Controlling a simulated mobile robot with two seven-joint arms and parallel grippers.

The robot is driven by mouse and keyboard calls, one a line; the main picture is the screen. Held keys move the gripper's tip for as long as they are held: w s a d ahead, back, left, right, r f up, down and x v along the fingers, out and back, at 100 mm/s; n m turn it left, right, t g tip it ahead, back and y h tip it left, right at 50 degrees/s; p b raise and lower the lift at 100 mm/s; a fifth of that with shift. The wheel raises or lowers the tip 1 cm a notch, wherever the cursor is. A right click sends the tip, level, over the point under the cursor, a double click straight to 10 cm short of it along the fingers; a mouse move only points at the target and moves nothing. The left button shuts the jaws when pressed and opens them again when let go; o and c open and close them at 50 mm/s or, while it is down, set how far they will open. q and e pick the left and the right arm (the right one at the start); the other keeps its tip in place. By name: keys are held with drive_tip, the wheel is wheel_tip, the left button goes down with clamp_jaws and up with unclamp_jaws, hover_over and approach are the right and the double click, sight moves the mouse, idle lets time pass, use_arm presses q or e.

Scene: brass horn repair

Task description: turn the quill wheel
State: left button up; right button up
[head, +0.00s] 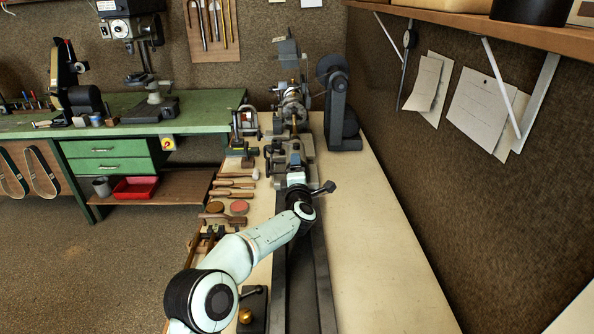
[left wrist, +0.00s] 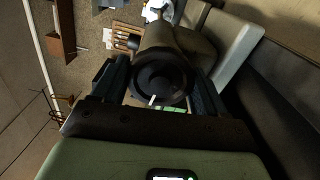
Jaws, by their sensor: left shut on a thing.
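My left arm reaches up the lathe bed in the head view, and its gripper (head: 297,183) is at the near end of the tailstock (head: 290,160), mostly hidden by my wrist. A dark lever with a knob (head: 328,187) sticks out to the right there; I cannot tell whether it belongs to the wheel. In the left wrist view, a dark round part (left wrist: 160,72), seemingly the quill wheel, sits between the fingers of my left gripper (left wrist: 157,90), which is shut on it. The wheel's turn angle cannot be read. My right gripper is not in view.
The lathe bed (head: 300,290) runs along the pale bench (head: 370,250), which is clear on the right. Wooden-handled tools (head: 233,184) and round pads (head: 238,208) lie left of the bed. A grey upright machine (head: 337,105) stands behind, near the wall.

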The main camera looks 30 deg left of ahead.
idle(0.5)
use_arm(q)
drive_tip(key=o, duration=1)
drive_tip(key=shift+s, duration=0.1)
drive_tip(key=b+v, duration=0.4)
drive_tip(key=v, duration=0.9)
drive_tip(key=shift+b, duration=0.4)
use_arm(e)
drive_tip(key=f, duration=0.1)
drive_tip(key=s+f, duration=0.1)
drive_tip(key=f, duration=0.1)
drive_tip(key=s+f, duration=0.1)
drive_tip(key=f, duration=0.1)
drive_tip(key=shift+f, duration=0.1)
use_arm(q)
drive_tip(key=shift+d+f, duration=0.1)
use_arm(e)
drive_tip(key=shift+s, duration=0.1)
